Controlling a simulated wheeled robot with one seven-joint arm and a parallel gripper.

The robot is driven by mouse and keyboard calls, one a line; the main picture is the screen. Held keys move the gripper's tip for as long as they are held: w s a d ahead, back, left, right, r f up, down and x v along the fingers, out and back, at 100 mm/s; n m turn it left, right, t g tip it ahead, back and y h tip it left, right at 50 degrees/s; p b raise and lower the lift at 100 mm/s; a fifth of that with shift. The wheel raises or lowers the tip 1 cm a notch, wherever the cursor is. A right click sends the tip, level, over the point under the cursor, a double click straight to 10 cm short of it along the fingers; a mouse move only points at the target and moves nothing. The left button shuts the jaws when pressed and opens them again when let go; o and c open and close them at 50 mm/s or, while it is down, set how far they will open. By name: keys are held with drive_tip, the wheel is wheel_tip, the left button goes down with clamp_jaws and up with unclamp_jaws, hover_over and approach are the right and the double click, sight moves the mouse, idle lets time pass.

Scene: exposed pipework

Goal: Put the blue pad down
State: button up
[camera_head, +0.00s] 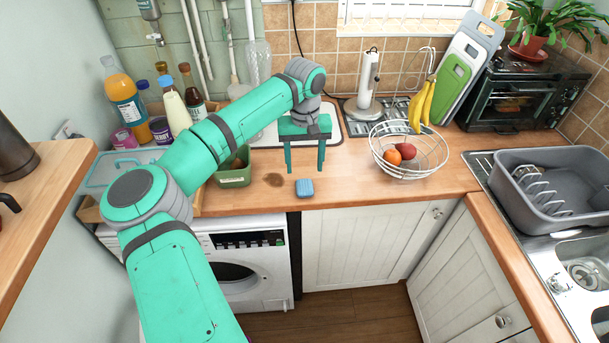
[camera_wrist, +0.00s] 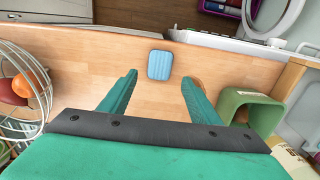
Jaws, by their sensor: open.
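A green container (camera_head: 233,174) stands left of the pad. A wire fruit bowl (camera_head: 408,152) stands to the right. Bottles (camera_head: 173,106) crowd the back left corner. A paper towel holder (camera_head: 366,85) stands behind. The counter between pad and bowl is clear.

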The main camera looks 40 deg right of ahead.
drive_tip(key=shift+r, duration=2.1)
